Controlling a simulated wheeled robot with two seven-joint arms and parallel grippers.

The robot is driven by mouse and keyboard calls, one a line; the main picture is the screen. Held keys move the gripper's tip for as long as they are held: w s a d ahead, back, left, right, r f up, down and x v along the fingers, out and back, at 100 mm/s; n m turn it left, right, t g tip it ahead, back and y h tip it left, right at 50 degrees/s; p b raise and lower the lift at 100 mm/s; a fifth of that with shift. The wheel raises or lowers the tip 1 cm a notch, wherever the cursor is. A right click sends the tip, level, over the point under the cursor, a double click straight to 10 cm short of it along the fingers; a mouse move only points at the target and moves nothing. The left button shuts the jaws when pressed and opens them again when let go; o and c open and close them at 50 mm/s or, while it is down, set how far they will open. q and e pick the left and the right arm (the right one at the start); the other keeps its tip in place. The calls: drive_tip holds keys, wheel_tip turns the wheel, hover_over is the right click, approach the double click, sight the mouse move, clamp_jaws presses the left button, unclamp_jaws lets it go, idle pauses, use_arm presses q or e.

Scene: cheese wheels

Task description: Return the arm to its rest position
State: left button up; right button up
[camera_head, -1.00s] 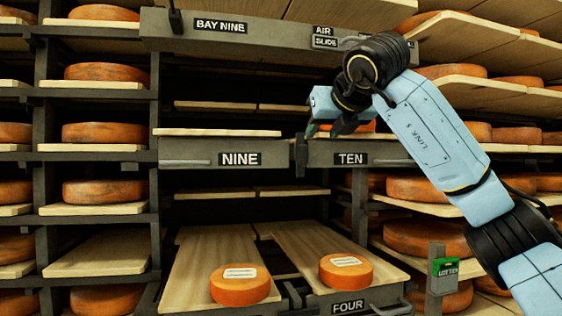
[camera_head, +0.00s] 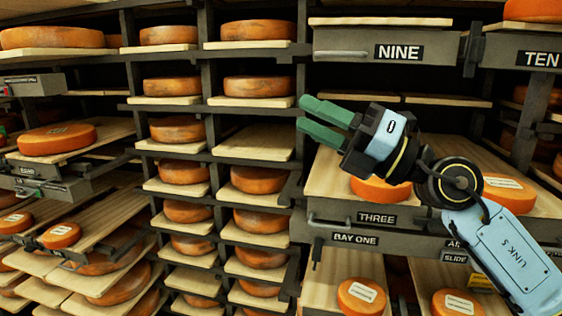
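My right arm comes in from the lower right, and its blue and black links bend at a dark joint. My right gripper (camera_head: 304,113) points left, in front of the shelving. Its two green fingers are apart with a clear gap between them, and nothing is held. Behind the arm, a cheese wheel (camera_head: 380,189) on the drawer marked THREE is partly hidden by the gripper body and wrist. My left gripper is not in view.
Racks of orange cheese wheels on boards fill the background. A drawer front marked NINE (camera_head: 363,47) is above the arm, and TEN (camera_head: 541,60) is at the right. Drawer front THREE (camera_head: 340,212) is below. Pulled-out boards with wheels (camera_head: 57,138) jut out at the left.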

drive_tip(key=w+d+f+m+t+h, duration=0.1)
drive_tip(key=d+f+m+t+h, duration=0.7)
drive_tip(key=m, duration=0.6)
drive_tip(key=w+d+f+m+t+h, duration=0.1)
drive_tip(key=d+f+m+t+h, duration=0.65)
drive_tip(key=m, duration=0.75)
drive_tip(key=s+d+f+m+g+h, duration=0.1)
drive_tip(key=s+f+m+g+h, duration=0.25)
drive_tip(key=f, duration=0.45)
drive_tip(key=s+d+f+m+g+h, duration=0.1)
drive_tip(key=s+f+m+g+h, duration=0.15)
drive_tip(key=f+g+h, duration=0.4)
drive_tip(key=s+f+m+g+y, duration=0.4)
drive_tip(key=s+f+g, duration=0.6)
drive_tip(key=s+f, duration=1.15)
wheel_tip(320, 180, down, 24)
drive_tip(key=s+n+g+y+b, duration=0.1)
drive_tip(key=s+g+b, duration=0.1)
drive_tip(key=b, duration=0.1)
drive_tip(key=s+d+f+b, duration=0.2)
drive_tip(key=s+f, duration=1.5)
drive_tip(key=f, duration=0.2)
drive_tip(key=shift+s+d+f+n+g+b, duration=0.15)
drive_tip(key=shift+s+f+n+g+b, duration=0.15)
drive_tip(key=shift+f+g+b, duration=0.15)
